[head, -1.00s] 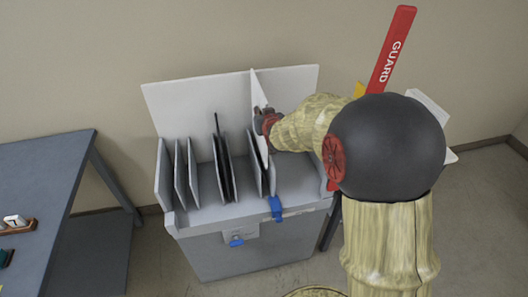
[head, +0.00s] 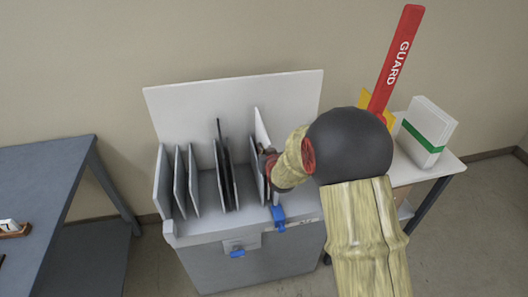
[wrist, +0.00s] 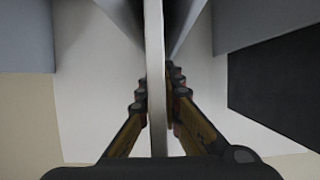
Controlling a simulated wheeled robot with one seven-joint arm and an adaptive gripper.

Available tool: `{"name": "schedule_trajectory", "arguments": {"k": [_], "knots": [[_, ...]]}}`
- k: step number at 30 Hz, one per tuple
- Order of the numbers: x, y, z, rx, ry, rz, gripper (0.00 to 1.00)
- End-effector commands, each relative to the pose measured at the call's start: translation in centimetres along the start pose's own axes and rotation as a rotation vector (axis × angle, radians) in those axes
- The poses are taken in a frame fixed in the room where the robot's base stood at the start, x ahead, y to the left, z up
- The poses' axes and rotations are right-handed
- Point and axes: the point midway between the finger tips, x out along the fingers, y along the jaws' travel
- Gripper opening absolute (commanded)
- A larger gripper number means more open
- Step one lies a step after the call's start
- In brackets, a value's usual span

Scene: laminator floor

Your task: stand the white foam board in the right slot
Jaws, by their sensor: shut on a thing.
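The white foam board (head: 261,127) stands upright at the right slot of the grey rack (head: 205,222), its upper part showing above the grey dividers there. My gripper (head: 266,162) is shut on it from the right side. In the wrist view the board (wrist: 155,60) is a thin pale edge between the two fingers (wrist: 158,108). The right slot's dividers (head: 257,170) hide the board's lower part in the head view. I cannot tell whether its bottom edge touches the slot floor.
Dark thin sheets (head: 222,160) stand in the middle slot, and grey dividers (head: 187,180) stand at the left. A white back panel (head: 200,105) rises behind. A blue clip (head: 278,217) is on the front edge. A red GUARD post (head: 398,62) and a side table (head: 425,170) are at the right.

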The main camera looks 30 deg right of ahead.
Motion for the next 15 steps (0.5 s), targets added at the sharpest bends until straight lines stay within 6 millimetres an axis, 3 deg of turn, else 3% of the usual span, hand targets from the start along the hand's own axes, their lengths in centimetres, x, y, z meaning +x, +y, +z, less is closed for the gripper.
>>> {"name": "schedule_trajectory", "arguments": {"k": [15], "knots": [[0.31, 0.00, 0.60, 0.000, 0.002, 0.000, 0.00]]}}
